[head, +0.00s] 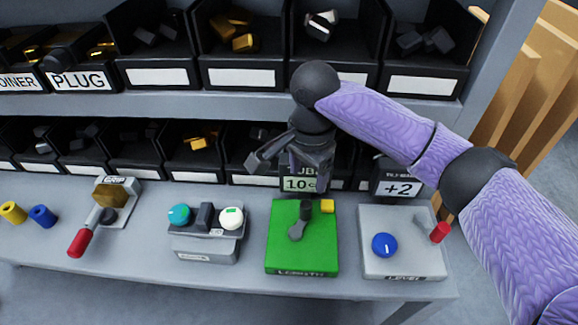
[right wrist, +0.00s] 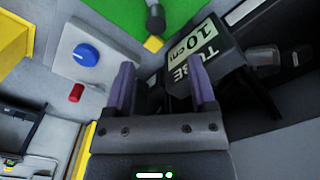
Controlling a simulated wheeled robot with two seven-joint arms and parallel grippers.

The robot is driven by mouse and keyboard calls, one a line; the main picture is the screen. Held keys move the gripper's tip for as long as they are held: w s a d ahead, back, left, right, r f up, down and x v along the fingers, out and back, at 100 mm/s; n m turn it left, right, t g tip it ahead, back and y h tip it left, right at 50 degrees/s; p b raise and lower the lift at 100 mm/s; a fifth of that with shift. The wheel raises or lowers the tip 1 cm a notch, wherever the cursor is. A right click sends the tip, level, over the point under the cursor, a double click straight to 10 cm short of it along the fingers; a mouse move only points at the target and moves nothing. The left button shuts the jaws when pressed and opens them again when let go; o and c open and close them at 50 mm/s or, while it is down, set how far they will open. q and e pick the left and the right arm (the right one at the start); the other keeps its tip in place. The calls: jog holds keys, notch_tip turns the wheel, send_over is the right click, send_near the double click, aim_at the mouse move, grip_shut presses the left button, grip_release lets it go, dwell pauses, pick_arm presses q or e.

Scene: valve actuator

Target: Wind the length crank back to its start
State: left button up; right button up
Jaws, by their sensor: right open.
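The green length box (head: 285,255) stands on the bench, with a grey crank (head: 297,230) on its top. The crank arm points toward the back, and a dark upright handle (head: 306,208) shows at its far end. In the right wrist view the crank (right wrist: 155,18) shows at the top edge, in front of the green box (right wrist: 112,12). Behind the box a display (head: 300,184) reads 10; it reads TUBE 10 cm in the right wrist view (right wrist: 195,50). My right gripper (head: 314,180) is open and empty above the back of the box, apart from the crank. My left gripper is out of view.
Right of the box is a grey level unit (head: 400,262) with a blue knob and red-tipped lever; its display (head: 398,188) reads +2. Left are a button unit (head: 205,245) and a red-handled lever (head: 80,240). Shelf bins (head: 240,78) stand close behind.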

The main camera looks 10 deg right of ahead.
aim_at(306, 204)
jog(key=f+b, duration=0.1)
jog(key=f, duration=0.2)
jog(key=f+b, duration=0.1)
jog(key=f, duration=0.2)
jog(key=f+b, duration=0.2)
jog(key=f, duration=0.2)
jog(key=shift+s, duration=0.35)
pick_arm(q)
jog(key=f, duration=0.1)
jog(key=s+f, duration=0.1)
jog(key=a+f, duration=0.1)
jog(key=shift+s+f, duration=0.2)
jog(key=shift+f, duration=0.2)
